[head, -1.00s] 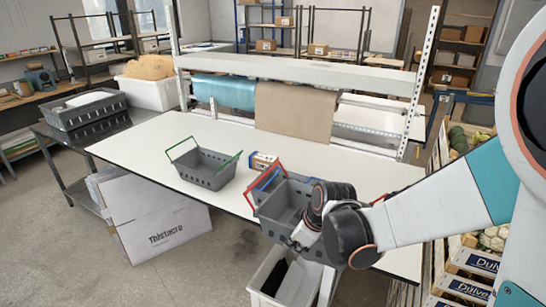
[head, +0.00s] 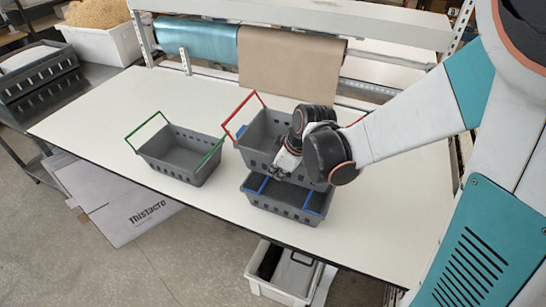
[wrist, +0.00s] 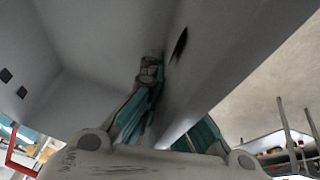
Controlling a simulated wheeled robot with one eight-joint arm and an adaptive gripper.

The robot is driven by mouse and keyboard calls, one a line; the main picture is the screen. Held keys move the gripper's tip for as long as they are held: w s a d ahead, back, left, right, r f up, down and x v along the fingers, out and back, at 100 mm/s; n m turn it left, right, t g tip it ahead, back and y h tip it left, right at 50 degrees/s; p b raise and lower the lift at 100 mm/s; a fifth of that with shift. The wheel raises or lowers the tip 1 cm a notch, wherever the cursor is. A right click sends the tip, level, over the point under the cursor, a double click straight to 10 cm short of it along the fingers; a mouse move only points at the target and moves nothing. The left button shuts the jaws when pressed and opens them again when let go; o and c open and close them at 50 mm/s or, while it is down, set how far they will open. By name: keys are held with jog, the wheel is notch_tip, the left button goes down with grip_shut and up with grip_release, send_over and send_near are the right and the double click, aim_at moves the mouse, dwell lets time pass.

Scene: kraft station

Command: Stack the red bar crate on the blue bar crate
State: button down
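The red bar crate (head: 262,132) is grey with raised red bars. It hangs in my gripper (head: 287,166), above and slightly behind the blue bar crate in the head view. In the wrist view my gripper's fingers (wrist: 152,92) close on a grey wall of the red bar crate (wrist: 90,45); a red bar shows at lower left. The blue bar crate (head: 285,208) sits on the table near the front edge, its blue bars lying across its top. The red bar crate hides its back part. Whether the two crates touch is unclear.
A grey crate with raised green bars (head: 182,157) stands on the white table (head: 95,122) to the left. Brown and teal rolls (head: 290,65) hang at the back. A white bin (head: 270,285) is below the front edge. The table's left part is clear.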

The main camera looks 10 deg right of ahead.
jog(key=shift+s+f+b, duration=0.15)
jog(key=shift+f+b, duration=1.9)
jog(key=shift+f, duration=0.75)
jog(key=shift+f+b, duration=0.35)
jog(key=shift+b, duration=0.1)
jog(key=c, duration=1.7)
grip_release()
